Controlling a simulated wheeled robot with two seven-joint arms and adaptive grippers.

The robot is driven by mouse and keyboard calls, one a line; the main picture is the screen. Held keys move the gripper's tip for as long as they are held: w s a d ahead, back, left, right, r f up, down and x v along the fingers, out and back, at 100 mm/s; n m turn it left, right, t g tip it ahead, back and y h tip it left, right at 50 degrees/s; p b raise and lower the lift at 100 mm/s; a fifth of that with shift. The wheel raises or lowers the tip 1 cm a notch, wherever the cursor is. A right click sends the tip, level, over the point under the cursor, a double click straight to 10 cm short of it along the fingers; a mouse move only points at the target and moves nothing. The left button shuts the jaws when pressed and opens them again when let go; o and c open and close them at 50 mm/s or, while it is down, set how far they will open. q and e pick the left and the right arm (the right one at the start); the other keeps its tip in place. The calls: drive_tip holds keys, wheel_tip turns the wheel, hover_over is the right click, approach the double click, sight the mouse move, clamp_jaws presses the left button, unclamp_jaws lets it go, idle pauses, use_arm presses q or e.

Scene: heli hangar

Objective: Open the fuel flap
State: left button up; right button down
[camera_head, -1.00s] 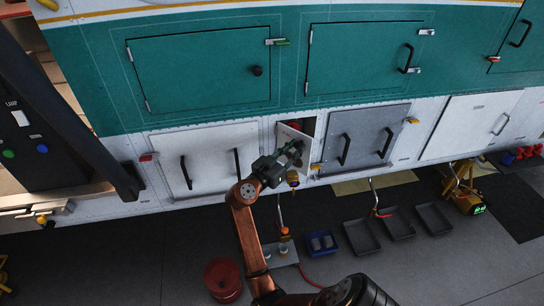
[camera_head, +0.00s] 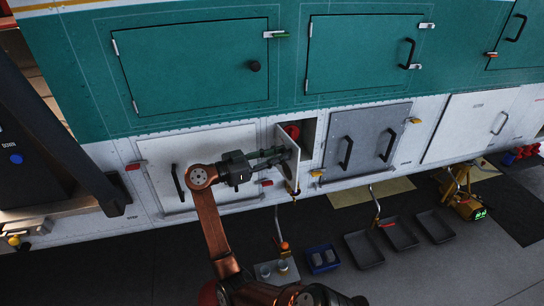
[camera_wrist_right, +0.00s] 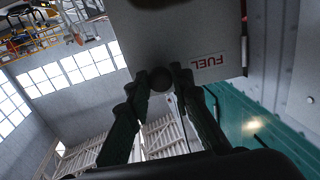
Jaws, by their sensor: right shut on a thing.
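The fuel flap (camera_head: 291,150) is a small white panel low on the helicopter's side, and it stands swung out from its opening. A red round part (camera_head: 293,131) shows inside the opening behind it. My right gripper (camera_head: 284,156) is at the flap's face. In the right wrist view the flap (camera_wrist_right: 195,30) carries an upside-down red "FUEL" label (camera_wrist_right: 209,62), and the fingers are shut on a dark round knob (camera_wrist_right: 160,79) at its edge. My left gripper is out of view.
A grey panel with two handles (camera_head: 368,137) lies right of the opening, and a white panel (camera_head: 155,160) left. Below on the floor are a blue bin (camera_head: 321,259), dark trays (camera_head: 364,250) and a yellow jack (camera_head: 462,198). Green doors (camera_head: 195,65) are above.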

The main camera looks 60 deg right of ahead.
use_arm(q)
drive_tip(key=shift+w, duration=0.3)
use_arm(e)
drive_tip(key=shift+r, duration=0.2)
drive_tip(key=c, duration=1.7)
unclamp_jaws()
drive_tip(key=shift+f, duration=0.1)
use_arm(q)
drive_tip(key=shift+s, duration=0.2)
use_arm(e)
drive_tip(key=v, duration=1.2)
drive_tip(key=shift+f, duration=0.1)
